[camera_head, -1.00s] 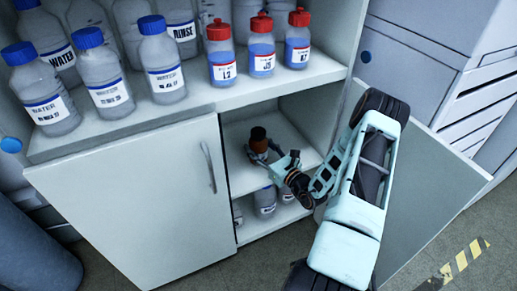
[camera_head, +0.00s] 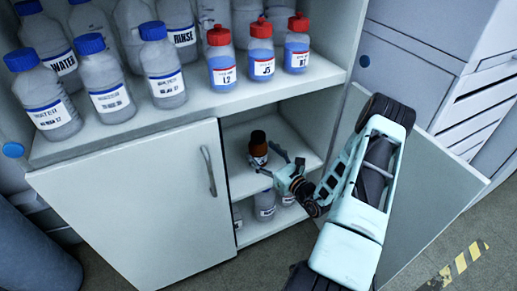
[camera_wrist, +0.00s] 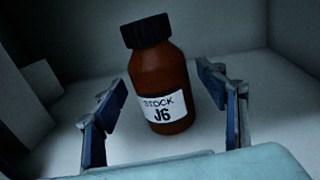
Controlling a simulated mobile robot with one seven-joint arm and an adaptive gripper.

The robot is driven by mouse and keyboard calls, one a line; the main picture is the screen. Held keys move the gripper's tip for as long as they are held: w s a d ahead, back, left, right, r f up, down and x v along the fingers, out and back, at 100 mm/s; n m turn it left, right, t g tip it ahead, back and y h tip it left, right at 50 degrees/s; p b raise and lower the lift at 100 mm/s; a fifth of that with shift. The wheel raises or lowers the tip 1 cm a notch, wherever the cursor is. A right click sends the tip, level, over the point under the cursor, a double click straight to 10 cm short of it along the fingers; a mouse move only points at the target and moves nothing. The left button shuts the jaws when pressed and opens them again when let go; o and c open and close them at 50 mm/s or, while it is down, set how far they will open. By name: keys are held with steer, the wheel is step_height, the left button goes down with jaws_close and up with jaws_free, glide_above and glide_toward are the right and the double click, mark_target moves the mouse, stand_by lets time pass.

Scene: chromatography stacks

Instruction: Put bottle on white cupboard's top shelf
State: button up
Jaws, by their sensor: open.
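A brown bottle (camera_head: 258,146) with a black cap stands on the upper shelf (camera_head: 243,180) inside the white cupboard (camera_head: 130,205). In the wrist view the bottle (camera_wrist: 162,85) carries a white label reading "STOCK J6" and looks tilted in the picture. My gripper (camera_head: 272,163) is open, just in front of the bottle and inside the cupboard opening. In the wrist view its two fingers (camera_wrist: 160,110) are spread to the left and right of the bottle, with gaps on both sides. The bottle's lower edge is visible and it stands free of the fingers.
Several clear bottles with blue caps (camera_head: 104,85) and red-capped bottles (camera_head: 261,58) stand on the counter above. More bottles (camera_head: 264,204) stand on the lower shelf below my gripper. The left door is shut; the right door (camera_head: 425,180) is open beside my arm.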

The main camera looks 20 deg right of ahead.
steer(key=p+v, duration=0.2)
steer(key=v, duration=0.7)
steer(key=shift+s, duration=0.3)
steer(key=shift+d, duration=0.1)
